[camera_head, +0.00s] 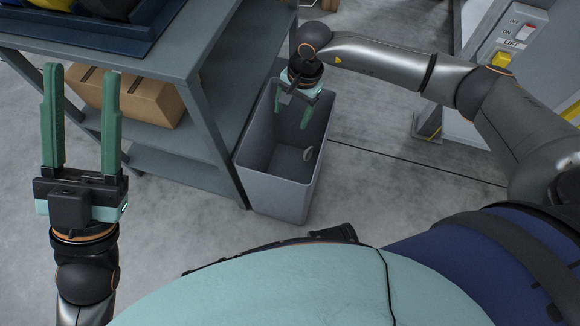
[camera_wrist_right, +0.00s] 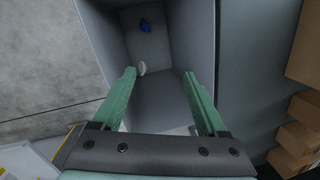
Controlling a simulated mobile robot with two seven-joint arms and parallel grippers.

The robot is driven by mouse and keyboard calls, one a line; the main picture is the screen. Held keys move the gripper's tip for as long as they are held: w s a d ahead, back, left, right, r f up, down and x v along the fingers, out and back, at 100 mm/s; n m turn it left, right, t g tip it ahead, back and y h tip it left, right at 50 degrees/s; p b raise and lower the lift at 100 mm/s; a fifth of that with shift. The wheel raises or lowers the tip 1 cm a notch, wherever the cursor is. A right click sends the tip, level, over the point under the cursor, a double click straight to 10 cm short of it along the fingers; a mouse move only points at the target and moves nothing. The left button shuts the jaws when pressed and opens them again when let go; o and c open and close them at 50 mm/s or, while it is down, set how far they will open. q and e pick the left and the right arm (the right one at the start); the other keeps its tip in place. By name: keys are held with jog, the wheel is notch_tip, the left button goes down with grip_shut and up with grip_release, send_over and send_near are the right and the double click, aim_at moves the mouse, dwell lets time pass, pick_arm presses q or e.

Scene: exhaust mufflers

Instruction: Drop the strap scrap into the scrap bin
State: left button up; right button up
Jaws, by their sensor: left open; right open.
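The grey scrap bin (camera_head: 275,190) stands on the floor beside the shelf unit, open at the top. My right gripper (camera_head: 293,116) points down into the bin's mouth, open, with nothing between its fingers. A small pale curled piece (camera_head: 308,154), possibly the strap scrap, shows inside the bin near its right wall. In the right wrist view this pale piece (camera_wrist_right: 142,68) is beside the left fingertip; I cannot tell whether it lies or is falling. A small blue piece (camera_wrist_right: 145,26) is also in the bin. My left gripper (camera_head: 82,72) is open and empty, pointing up.
A grey shelf unit (camera_head: 190,60) stands left of the bin, with a cardboard box (camera_head: 140,97) on a shelf and a blue tray on top. A lift control panel (camera_head: 515,40) is at the upper right. Floor right of the bin is clear.

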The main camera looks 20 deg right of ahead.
jog(key=shift+r, duration=0.15)
notch_tip(320, 180, up, 12)
jog(key=d+p, duration=0.2)
jog(key=p, duration=0.2)
jog(key=shift+s, duration=0.3)
